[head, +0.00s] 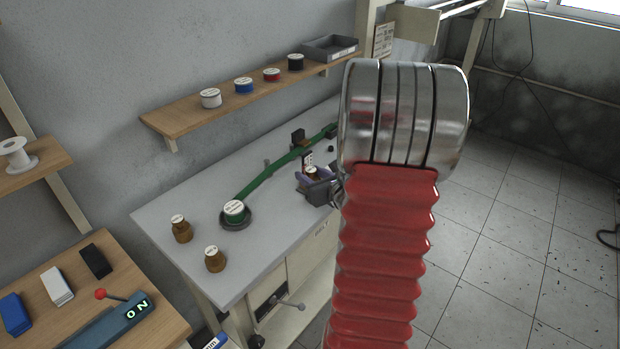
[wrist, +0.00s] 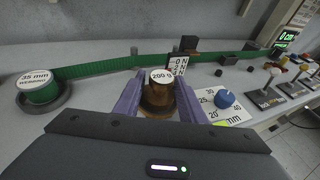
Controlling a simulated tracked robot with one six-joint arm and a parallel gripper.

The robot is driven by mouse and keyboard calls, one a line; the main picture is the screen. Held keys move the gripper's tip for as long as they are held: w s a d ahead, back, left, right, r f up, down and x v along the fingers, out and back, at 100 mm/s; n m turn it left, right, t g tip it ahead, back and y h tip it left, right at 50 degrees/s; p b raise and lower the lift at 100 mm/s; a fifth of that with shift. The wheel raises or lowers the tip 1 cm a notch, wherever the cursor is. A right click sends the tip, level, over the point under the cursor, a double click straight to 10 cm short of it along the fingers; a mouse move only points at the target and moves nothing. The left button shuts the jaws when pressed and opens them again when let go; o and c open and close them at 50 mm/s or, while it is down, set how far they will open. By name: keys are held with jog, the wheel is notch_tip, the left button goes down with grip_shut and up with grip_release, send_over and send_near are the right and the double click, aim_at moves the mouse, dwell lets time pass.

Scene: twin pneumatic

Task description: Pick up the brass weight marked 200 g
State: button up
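The brass weight marked 200 g (wrist: 159,98) stands between the two purple fingers of my gripper (wrist: 159,92) in the wrist view, its white label facing up. The fingers lie close along its left and right sides. I cannot tell whether they touch it. In the head view my gripper (head: 318,180) is over the grey bench, with the top of the 200 g weight (head: 312,171) just showing between the fingers. Two other brass weights, one (head: 181,229) and another (head: 214,259), stand at the near left of the bench; their marks are too small to read.
In the wrist view, a blue knob (wrist: 225,99) on a numbered plate and small levers (wrist: 272,80) stand to the right.

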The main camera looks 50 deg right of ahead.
aim_at(311, 169)
jog(key=c, duration=0.7)
jog(key=shift+r, duration=5.05)
grip_shut()
